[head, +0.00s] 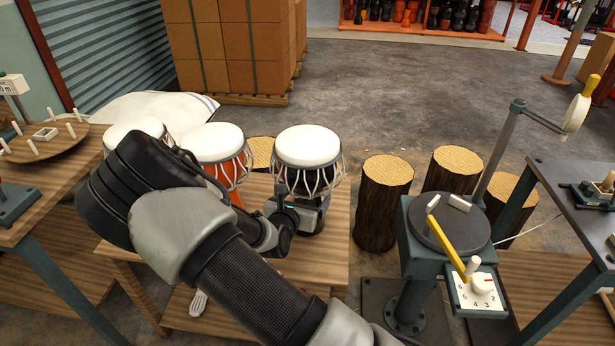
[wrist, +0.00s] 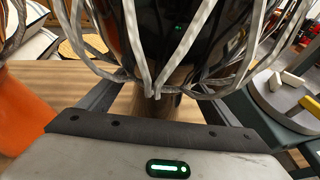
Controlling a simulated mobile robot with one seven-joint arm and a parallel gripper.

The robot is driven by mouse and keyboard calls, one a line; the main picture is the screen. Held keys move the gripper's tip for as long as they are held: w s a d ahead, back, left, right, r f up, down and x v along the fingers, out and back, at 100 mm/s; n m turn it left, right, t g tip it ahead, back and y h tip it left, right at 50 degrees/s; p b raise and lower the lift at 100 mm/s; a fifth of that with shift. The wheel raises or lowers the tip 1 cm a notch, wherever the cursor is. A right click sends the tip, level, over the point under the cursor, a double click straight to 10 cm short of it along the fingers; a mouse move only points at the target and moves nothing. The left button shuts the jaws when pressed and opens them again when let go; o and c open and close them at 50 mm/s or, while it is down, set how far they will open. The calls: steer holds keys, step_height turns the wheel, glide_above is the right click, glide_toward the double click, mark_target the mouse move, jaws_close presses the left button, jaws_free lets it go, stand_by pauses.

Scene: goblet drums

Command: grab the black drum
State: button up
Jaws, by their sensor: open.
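The black drum (head: 308,147) stands upright on a wooden table in the head view, with a white skin and pale cords over its dark body. In the wrist view its glossy black body (wrist: 150,35) fills the top middle, and its narrower lower part reaches down between the fingers. My gripper (head: 298,207) is at the drum's lower part, below the corded bowl. In the wrist view my gripper (wrist: 160,98) is open, with one finger on each side of the lower part. Whether the fingers touch it cannot be told.
An orange drum (head: 226,170) stands close to the left, and another white-topped drum (head: 133,130) is partly behind my arm. Log stumps (head: 383,205) stand right of the wooden table (head: 325,255). A grey round stand (head: 448,228) with a yellow lever is at front right.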

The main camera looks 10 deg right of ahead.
steer(key=c, duration=1.7)
steer(key=shift+r, duration=0.15)
steer(key=c, duration=0.4)
steer(key=shift+r, duration=0.1)
